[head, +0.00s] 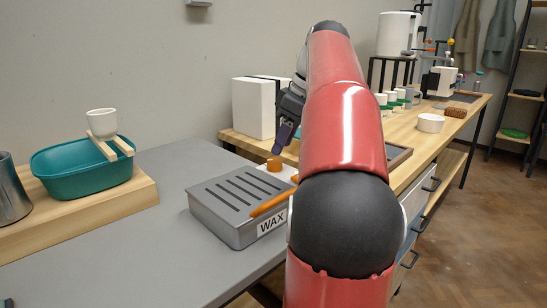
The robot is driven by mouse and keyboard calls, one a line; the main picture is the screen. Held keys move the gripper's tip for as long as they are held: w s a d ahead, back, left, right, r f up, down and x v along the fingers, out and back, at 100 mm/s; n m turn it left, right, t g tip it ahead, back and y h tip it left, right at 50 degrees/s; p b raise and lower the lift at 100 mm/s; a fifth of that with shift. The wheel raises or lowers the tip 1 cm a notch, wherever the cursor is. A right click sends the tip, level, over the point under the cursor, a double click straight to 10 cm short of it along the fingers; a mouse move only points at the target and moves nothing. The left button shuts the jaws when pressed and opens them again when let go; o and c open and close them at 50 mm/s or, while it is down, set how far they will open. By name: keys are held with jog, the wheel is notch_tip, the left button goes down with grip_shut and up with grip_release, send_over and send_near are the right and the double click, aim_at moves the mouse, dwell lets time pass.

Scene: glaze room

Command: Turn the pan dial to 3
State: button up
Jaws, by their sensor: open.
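A grey metal wax pan (222,218) with slots in its top and a "WAX" label stands on the grey worktop. An orange dial knob (274,163) sits on a pale plate at the pan's back right corner. I cannot read its numbers or tell its setting. An orange bar (272,203) lies slanted across the pan's right side, its right end hidden behind my red arm. My arm hides part of the gripper.
A teal basin (75,168) with a white cup (102,122) on wooden slats stands on a wooden board at left. A white block (252,107) stands behind the pan. A wooden bench (450,128) runs away at right.

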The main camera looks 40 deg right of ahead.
aim_at(275, 160)
jog(key=shift+b+x, duration=0.45)
jog(key=shift+x, duration=1.85)
jog(key=shift+c, duration=0.4)
jog(key=c, duration=0.6)
